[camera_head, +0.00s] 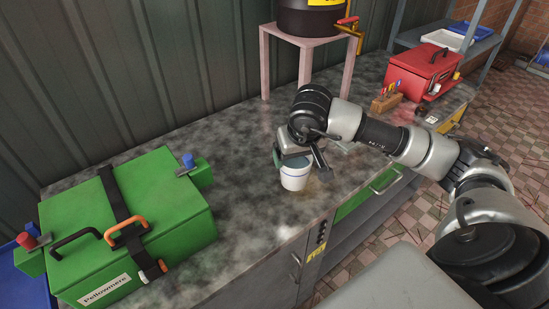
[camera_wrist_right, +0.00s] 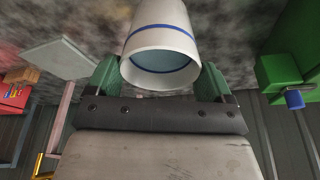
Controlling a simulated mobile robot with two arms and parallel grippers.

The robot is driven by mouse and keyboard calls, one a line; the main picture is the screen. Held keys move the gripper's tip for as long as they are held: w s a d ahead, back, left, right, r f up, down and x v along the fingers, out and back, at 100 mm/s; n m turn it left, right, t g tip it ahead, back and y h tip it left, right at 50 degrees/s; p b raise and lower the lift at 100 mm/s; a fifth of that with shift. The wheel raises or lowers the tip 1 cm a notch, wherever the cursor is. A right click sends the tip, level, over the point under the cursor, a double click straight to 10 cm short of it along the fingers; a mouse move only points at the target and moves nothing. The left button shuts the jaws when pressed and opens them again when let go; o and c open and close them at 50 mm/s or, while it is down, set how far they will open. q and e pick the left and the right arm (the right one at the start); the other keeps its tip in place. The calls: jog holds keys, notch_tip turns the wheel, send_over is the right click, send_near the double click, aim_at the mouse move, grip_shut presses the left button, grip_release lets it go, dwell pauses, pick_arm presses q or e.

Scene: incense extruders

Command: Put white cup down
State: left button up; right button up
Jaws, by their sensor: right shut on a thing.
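The white cup (camera_head: 294,178) with a blue band is upright at the front middle of the grey counter, close to its front edge. My right gripper (camera_head: 292,157) is above it, with its fingers at the cup's rim. In the right wrist view the cup (camera_wrist_right: 160,42) sits between the two green finger pads of my right gripper (camera_wrist_right: 154,82), which is shut on it. Its inside looks blue-grey. I cannot tell whether the cup's base touches the counter. My left gripper is not in view.
A green box (camera_head: 130,225) with handles and a strap stands on the left. A pink stand (camera_head: 305,42) bears a dark barrel with a tap at the back. A red toolbox (camera_head: 424,72) is at the back right. The mottled counter (camera_head: 240,130) between them is largely clear.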

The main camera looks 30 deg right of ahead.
jog(key=w+f+p, duration=0.3)
jog(key=w+f, duration=0.4)
jog(key=f, duration=0.1)
jog(key=shift+a, duration=0.45)
jog(key=shift+f, duration=0.1)
